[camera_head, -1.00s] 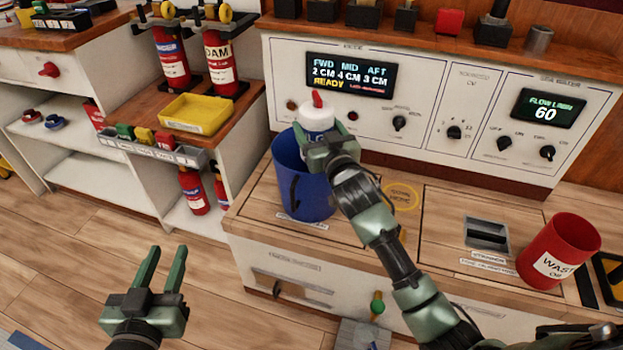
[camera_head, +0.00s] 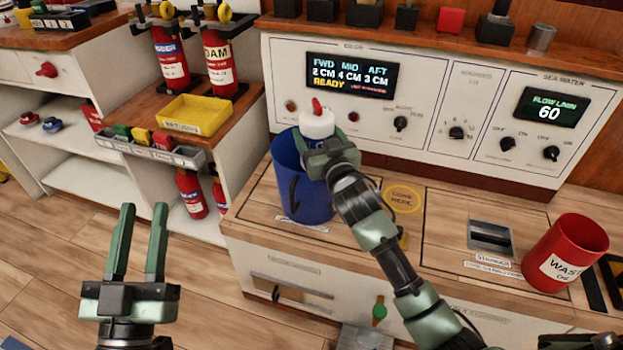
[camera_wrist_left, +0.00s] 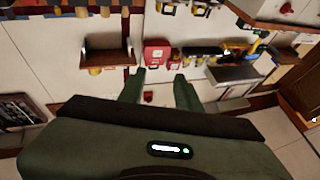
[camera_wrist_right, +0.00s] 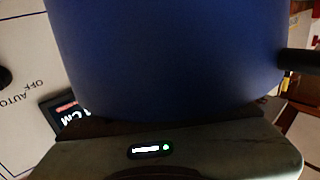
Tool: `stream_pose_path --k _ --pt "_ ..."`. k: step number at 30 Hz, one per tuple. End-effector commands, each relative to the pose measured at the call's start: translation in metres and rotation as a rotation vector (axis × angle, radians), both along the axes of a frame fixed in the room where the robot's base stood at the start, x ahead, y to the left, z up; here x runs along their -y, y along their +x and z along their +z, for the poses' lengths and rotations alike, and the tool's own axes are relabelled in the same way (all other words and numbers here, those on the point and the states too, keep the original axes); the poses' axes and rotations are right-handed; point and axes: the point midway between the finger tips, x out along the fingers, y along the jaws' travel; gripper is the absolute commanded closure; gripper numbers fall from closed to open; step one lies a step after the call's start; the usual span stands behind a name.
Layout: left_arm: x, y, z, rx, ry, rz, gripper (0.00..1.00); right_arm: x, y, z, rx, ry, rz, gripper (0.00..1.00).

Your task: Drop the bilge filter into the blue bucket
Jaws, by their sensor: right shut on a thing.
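The blue bucket (camera_head: 287,190) stands upright on the wooden counter, its dark handle hanging down its side. The bilge filter, with a white top (camera_head: 317,122) and red tip, stands above the bucket's rim at its right side. My left gripper (camera_head: 138,245) is open and empty over the floor.
A red waste bucket (camera_head: 565,252) stands at the counter's right. The control panel (camera_head: 440,115) rises behind the blue bucket. A yellow tray (camera_head: 195,115) and fire extinguishers (camera_head: 170,55) are at the left. The floor below the left shelves is clear.

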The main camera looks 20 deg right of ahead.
Motion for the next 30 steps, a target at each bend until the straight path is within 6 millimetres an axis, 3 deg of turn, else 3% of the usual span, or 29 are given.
stream_pose_path --k 6,7,9,21,30 --pt "0.0 0.0 0.0 0.001 0.0 0.0 0.66 0.0 0.0 0.003 0.005 0.0 0.001 0.94" --pt "0.0 0.0 0.0 0.001 0.0 0.0 0.66 0.0 0.0 0.003 0.005 0.0 0.001 0.2" --pt "0.0 0.0 0.0 0.0 0.0 0.0 0.66 0.0 0.0 0.002 0.005 0.0 0.001 0.03" --pt "0.0 0.002 -0.002 -0.017 0.005 0.0 0.66 0.0 -0.005 -0.001 -0.004 0.001 0.0 0.03" --pt "-0.005 0.013 -0.052 -0.291 0.078 0.018 0.66 0.001 -0.047 0.001 -0.002 0.002 0.001 0.03"
